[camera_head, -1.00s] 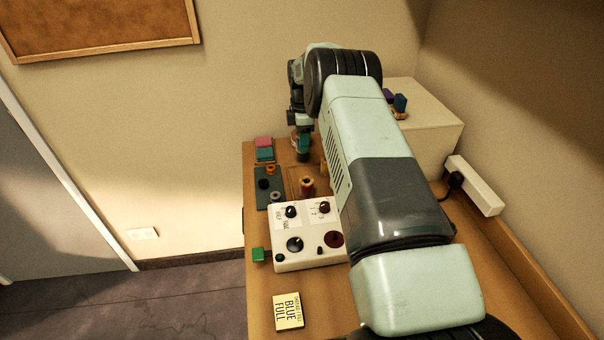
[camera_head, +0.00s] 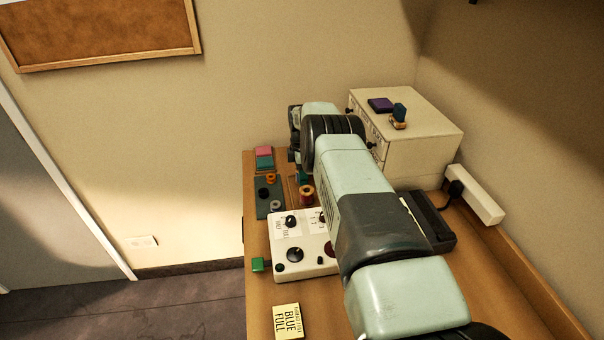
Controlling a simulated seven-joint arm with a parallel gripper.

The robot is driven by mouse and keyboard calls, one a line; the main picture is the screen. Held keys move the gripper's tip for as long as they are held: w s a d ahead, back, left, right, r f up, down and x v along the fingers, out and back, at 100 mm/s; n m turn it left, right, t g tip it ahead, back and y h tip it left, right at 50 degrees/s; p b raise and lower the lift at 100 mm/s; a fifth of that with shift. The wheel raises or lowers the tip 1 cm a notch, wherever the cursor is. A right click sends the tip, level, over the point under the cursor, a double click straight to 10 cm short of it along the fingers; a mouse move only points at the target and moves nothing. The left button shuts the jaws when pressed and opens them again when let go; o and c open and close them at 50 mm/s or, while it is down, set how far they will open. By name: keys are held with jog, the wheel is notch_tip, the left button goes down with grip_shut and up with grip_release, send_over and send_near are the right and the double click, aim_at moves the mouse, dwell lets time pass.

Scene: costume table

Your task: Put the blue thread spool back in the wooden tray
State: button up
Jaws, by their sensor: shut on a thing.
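My gripper (camera_head: 303,177) points down at the far end of my arm, mostly hidden behind the wrist. It is shut; a small blue-teal patch shows there, which looks like the blue thread spool, but its outline is hidden. The wooden tray (camera_head: 291,188) is mostly covered by my arm; only a thin strip of its left side shows. A red and yellow spool (camera_head: 306,193) stands at the tray, just in front of my gripper. I cannot tell how high the gripper is above the tray.
A white control box (camera_head: 290,267) with knobs stands in front of the tray. A yellow label card (camera_head: 289,320) lies in front.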

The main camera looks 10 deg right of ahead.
jog(key=shift+f, duration=0.1)
jog(key=o, duration=1.1)
jog(key=shift+c, duration=0.2)
